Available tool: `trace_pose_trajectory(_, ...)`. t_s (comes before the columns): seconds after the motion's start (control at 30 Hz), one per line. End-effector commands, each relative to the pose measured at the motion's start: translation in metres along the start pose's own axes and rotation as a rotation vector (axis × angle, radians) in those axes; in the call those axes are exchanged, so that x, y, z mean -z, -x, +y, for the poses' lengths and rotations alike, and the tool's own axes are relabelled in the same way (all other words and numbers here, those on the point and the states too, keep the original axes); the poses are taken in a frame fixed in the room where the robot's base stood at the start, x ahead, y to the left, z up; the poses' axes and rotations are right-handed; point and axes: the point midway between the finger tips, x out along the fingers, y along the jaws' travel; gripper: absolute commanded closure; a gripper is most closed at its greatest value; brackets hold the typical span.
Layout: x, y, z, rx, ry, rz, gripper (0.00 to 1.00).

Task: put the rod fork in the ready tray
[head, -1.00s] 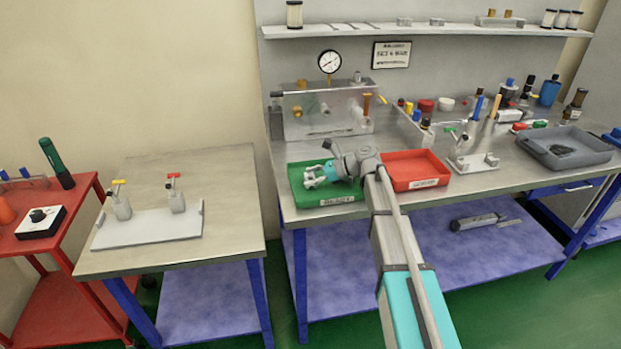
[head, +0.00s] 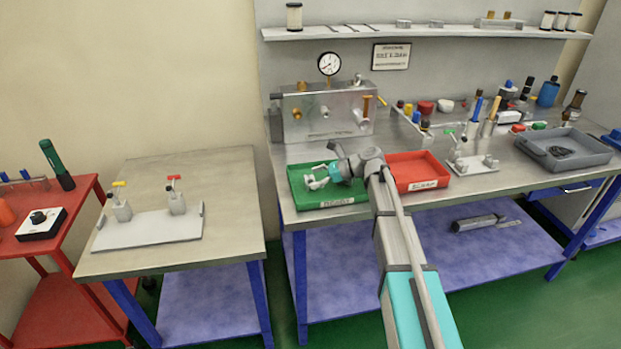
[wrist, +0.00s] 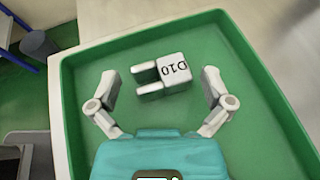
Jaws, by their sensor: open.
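The rod fork is a pale two-pronged block (wrist: 165,75) marked "D10". In the wrist view it lies on the floor of the green ready tray (wrist: 285,110), prongs pointing left, apart from the tray walls. My gripper (wrist: 168,83) is open, its fingers spread on either side of the fork with gaps between. In the head view my gripper (head: 316,177) is over the green tray (head: 296,196); the fork cannot be made out there.
A red tray (head: 444,180) stands directly right of the green tray. A metal box with a gauge (head: 320,112) stands behind. A clamp fixture (head: 474,163) and a grey bin (head: 598,155) are further right. A separate left table holds a plate with two clamps (head: 150,229).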

Motion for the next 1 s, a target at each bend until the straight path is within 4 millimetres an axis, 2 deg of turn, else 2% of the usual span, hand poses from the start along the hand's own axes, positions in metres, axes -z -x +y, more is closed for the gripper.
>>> trace_pose_trajectory(0.53,-0.002,0.087,0.0,0.002,-0.001,0.0,0.0)
trace_pose_trajectory(0.73,-0.001,0.103,0.0,0.002,0.0,0.0,0.0)
trace_pose_trajectory(1.0,0.0,0.107,0.0,0.001,0.0,0.0,0.0)
